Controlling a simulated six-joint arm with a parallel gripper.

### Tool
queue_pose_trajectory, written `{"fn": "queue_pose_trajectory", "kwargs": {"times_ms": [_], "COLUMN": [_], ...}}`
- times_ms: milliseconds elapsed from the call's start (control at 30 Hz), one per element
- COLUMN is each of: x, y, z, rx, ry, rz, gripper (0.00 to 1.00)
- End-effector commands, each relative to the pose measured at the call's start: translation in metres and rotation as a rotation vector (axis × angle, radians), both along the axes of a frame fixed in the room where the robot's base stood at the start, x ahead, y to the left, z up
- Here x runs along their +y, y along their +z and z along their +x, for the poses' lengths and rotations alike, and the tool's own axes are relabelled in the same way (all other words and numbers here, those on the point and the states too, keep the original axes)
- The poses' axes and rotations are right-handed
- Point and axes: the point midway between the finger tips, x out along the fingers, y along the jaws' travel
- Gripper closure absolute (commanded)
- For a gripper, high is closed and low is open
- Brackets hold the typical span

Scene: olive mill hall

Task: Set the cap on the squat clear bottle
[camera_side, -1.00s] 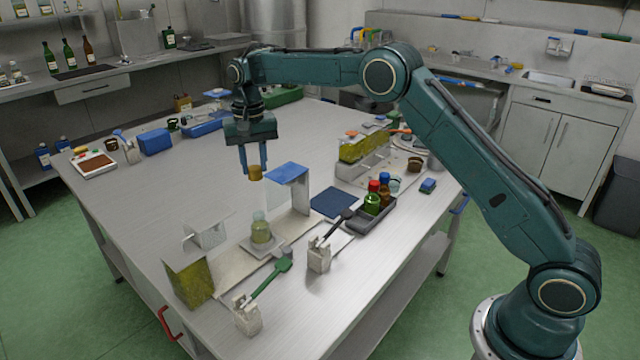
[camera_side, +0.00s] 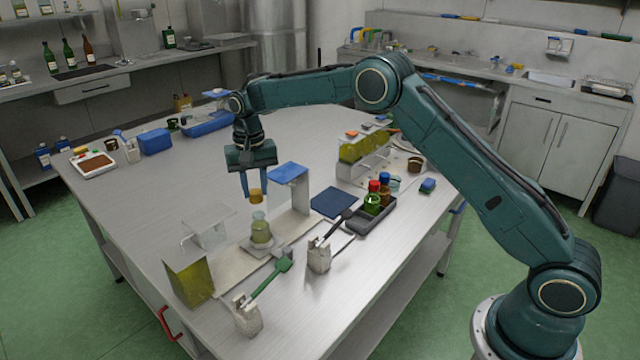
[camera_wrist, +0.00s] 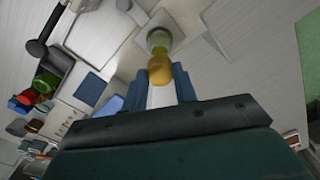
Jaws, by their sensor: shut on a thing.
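The squat clear bottle (camera_side: 261,231) stands upright on a small pale base (camera_side: 262,247), with yellow-green liquid inside and an open-looking neck. My gripper (camera_side: 255,190) is shut on the amber cap (camera_side: 256,196) and holds it just above the bottle's neck. In the wrist view the cap (camera_wrist: 160,70) sits between my fingertips, with the bottle (camera_wrist: 159,38) directly beyond it. In the side view a small gap seems to show between cap and neck. I cannot tell exactly how well they line up.
A blue-topped stand (camera_side: 288,173) is close to the right of my gripper. A clear bent panel (camera_side: 207,232) stands to the left. A green-handled tool (camera_side: 270,273) and a dark-handled tool (camera_side: 335,228) rest in front. A dark tray (camera_side: 374,212) holds red- and blue-capped bottles.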

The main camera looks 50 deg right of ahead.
Motion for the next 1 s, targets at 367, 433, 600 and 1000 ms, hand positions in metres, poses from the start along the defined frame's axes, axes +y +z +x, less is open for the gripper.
{"fn": "queue_pose_trajectory", "kwargs": {"times_ms": [367,433,600,1000], "x": [0.000,0.000,0.000,0.000], "y": [-0.021,-0.023,-0.025,-0.027], "z": [0.000,0.000,0.000,0.000], "rx": [0.002,0.001,0.000,0.001], "ry": [0.000,0.000,0.000,0.000], "rz": [0.000,0.000,0.000,0.001], "gripper": [0.86,0.86,0.86,0.86]}}
